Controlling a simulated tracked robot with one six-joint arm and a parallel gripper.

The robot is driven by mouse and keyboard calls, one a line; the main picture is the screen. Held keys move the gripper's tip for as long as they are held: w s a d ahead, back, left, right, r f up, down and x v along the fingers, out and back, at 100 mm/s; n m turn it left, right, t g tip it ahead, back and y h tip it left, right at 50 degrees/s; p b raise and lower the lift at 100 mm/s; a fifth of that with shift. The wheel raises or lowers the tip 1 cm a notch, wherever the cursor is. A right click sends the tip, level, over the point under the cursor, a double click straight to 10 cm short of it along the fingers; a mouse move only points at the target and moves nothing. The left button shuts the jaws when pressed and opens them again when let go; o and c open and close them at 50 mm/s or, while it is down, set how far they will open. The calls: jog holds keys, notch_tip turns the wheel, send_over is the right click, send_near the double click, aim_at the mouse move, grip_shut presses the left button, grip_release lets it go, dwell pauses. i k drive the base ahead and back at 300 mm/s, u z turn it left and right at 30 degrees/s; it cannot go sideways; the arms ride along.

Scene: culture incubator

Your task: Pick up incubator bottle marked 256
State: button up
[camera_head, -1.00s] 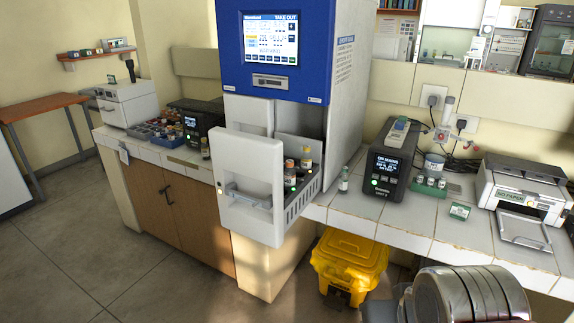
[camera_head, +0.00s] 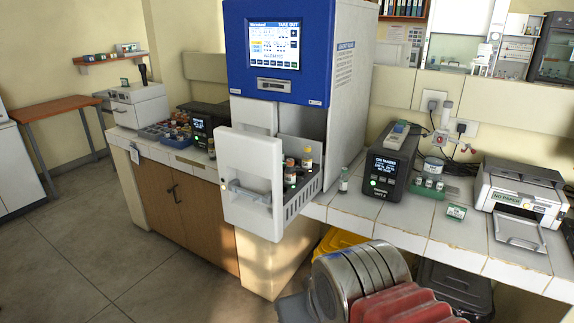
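The blue and white incubator (camera_head: 277,88) stands on the tiled bench with its white drawer (camera_head: 247,185) pulled out. Several small bottles stand in the drawer, among them one with an orange cap (camera_head: 307,160) and one with a yellow-orange cap (camera_head: 290,171). A pale bottle (camera_head: 343,180) stands on the bench just right of the drawer. The markings on the bottles are too small to read, so I cannot tell which is 256. My arm's metal and red links show at the bottom right; my gripper is not in view.
A dark device (camera_head: 392,163) with a lit screen and a printer (camera_head: 518,192) stand on the bench to the right. A yellow bin (camera_head: 338,243) is under the bench. The floor at left is clear.

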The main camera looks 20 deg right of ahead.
aim_at(307, 157)
jog(key=u, duration=0.05)
jog(key=i, duration=1.5)
jog(key=u, duration=0.05)
